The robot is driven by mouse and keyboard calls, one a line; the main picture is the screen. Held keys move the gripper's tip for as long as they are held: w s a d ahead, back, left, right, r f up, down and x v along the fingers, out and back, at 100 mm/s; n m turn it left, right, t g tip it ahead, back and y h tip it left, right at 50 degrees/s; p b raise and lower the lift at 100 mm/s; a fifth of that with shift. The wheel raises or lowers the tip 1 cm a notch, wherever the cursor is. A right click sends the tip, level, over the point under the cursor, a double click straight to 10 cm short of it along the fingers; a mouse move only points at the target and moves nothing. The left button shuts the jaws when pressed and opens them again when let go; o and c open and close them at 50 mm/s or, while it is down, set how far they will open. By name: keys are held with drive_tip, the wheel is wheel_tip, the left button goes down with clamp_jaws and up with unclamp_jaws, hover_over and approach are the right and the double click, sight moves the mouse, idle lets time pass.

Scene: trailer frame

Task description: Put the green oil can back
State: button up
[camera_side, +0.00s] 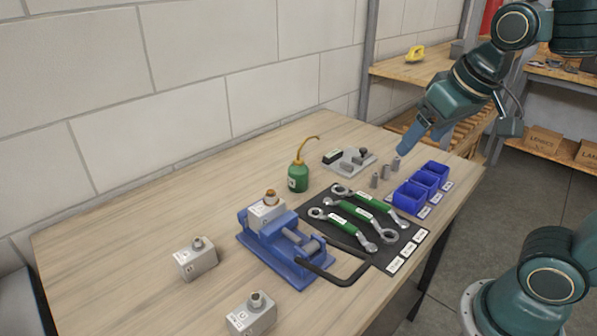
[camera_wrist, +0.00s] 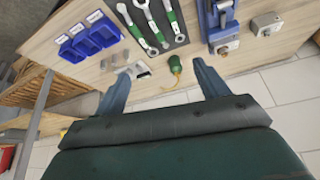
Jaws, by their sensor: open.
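The green oil can (camera_side: 298,177) stands upright on the wooden table, with a curved brass spout rising to the right. It also shows in the wrist view (camera_wrist: 175,64), between my open fingers but farther off. My gripper (camera_side: 403,149) is in the air above the far right part of the table, to the right of the can. In the wrist view my gripper (camera_wrist: 160,85) has its two blue fingers wide apart with nothing between them at the tips. The two are apart.
A blue vise (camera_side: 290,250) holds a grey block. A black mat (camera_side: 370,222) bears green-handled wrenches. Blue bins (camera_side: 418,190) stand at the right, small grey cylinders (camera_side: 374,180) beside them. A grey plate with parts (camera_side: 350,160) lies behind the can. Two grey blocks (camera_side: 197,260) sit front left.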

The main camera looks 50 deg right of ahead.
drive_tip(key=s+a+f+n+y, duration=0.1)
drive_tip(key=s+a+f+n, duration=0.1)
drive_tip(key=s, duration=0.4)
drive_tip(key=shift+f, duration=0.4)
